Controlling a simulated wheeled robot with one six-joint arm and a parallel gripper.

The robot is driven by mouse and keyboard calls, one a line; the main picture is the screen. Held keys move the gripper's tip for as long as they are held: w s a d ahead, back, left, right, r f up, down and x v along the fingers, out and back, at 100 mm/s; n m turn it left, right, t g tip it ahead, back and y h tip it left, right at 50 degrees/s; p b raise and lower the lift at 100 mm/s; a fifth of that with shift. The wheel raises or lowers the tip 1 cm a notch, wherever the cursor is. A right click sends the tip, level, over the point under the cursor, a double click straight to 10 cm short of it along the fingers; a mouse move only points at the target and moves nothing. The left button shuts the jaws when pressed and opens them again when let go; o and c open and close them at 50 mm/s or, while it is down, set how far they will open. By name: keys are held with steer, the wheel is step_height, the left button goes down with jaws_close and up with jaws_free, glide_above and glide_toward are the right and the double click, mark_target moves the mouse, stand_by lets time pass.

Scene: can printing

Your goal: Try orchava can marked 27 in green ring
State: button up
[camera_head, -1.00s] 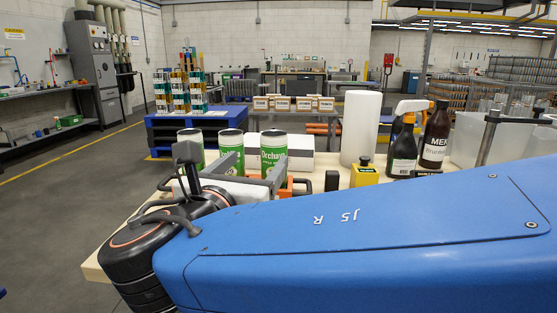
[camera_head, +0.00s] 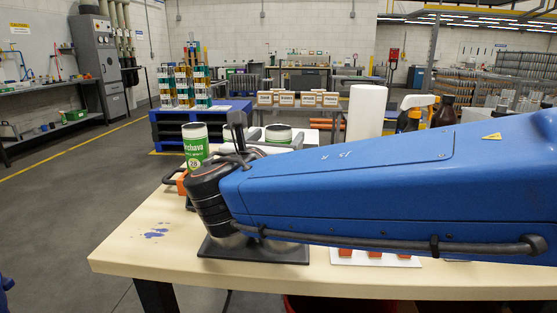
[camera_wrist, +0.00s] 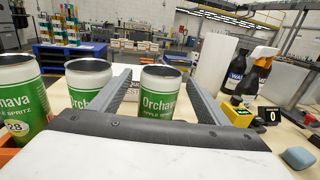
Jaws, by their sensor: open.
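Three white-and-green Orchava cans stand upright in a row in the wrist view. The left can (camera_wrist: 20,98) is marked 28, and it also shows in the head view (camera_head: 195,148). The middle can (camera_wrist: 88,84) stands just outside my left finger, and the right can (camera_wrist: 160,96) stands between my two fingers. No number shows on these two. My gripper (camera_wrist: 162,74) is open, with gaps on both sides of the right can. In the head view a can top (camera_head: 278,131) shows behind my arm; the rest is hidden. I cannot make out a green ring.
A yellow block (camera_wrist: 238,116) and a black counter reading 0 (camera_wrist: 270,115) stand right of my gripper. Spray bottles (camera_wrist: 262,70) and a white roll (camera_head: 364,112) stand behind. The table's front left (camera_head: 140,245) is clear apart from blue stains.

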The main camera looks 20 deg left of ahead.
steer(key=w, duration=0.5)
steer(key=shift+w+a+r, duration=0.1)
steer(key=shift+c, duration=0.4)
steer(key=c, duration=1.3)
